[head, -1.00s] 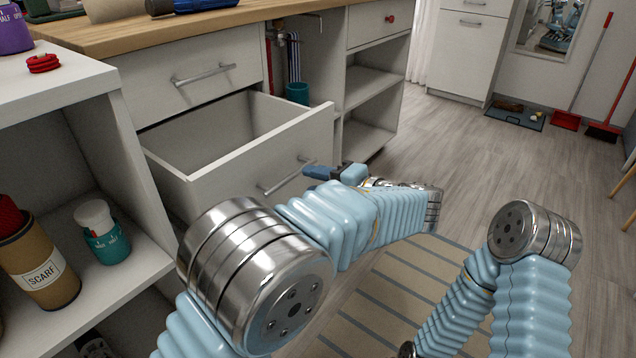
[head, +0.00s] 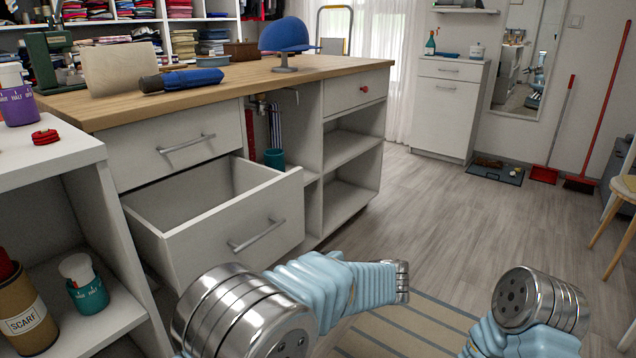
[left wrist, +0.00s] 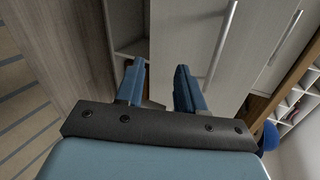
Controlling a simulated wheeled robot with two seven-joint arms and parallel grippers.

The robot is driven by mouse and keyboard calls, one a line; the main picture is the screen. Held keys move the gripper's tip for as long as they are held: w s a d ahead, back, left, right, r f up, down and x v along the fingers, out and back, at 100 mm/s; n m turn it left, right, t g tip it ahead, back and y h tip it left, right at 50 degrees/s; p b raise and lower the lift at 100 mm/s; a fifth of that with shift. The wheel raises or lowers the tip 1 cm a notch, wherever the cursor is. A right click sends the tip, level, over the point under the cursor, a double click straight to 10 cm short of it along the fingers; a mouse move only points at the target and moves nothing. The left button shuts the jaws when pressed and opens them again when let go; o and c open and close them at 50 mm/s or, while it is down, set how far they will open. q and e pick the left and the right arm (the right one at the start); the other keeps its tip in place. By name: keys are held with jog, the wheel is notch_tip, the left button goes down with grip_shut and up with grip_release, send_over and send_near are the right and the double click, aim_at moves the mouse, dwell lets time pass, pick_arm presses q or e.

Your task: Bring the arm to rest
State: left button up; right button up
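My left gripper (left wrist: 159,85) shows in the left wrist view with its two blue fingers apart and nothing between them. Beyond the fingers are pale cabinet fronts and a bar handle (left wrist: 222,45). In the head view my left arm is bent low in front of the open drawer, and its gripper is hidden. My right arm shows at the lower right; its gripper is out of view. The open drawer (head: 225,225) looks empty.
The wooden worktop (head: 330,67) carries a blue cap (head: 285,36) and a dark blue tool (head: 182,80). White shelving (head: 50,160) at left holds a scarf canister (head: 25,315) and a teal jar (head: 88,292). A striped rug (head: 400,330) lies below.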

pick_arm(q)
jog(key=s+a+f+g+h+p, duration=0.2)
jog(key=s+a+f+g+h, duration=0.15)
jog(key=f, duration=0.65)
jog(key=s+a+f+g+h+p, duration=0.1)
jog(key=s+a+f+g+h, duration=0.3)
jog(key=f, duration=0.6)
jog(key=s+f+n+h+p, duration=0.2)
jog(key=s+n, duration=0.3)
jog(key=s, duration=0.3)
jog(key=s+f+n+h+p, duration=0.3)
jog(key=s+f+n+h, duration=0.2)
jog(key=s, duration=0.4)
jog(key=shift+s+a+n+t, duration=0.2)
jog(key=shift+a+n+t, duration=0.15)
jog(key=shift+a, duration=0.1)
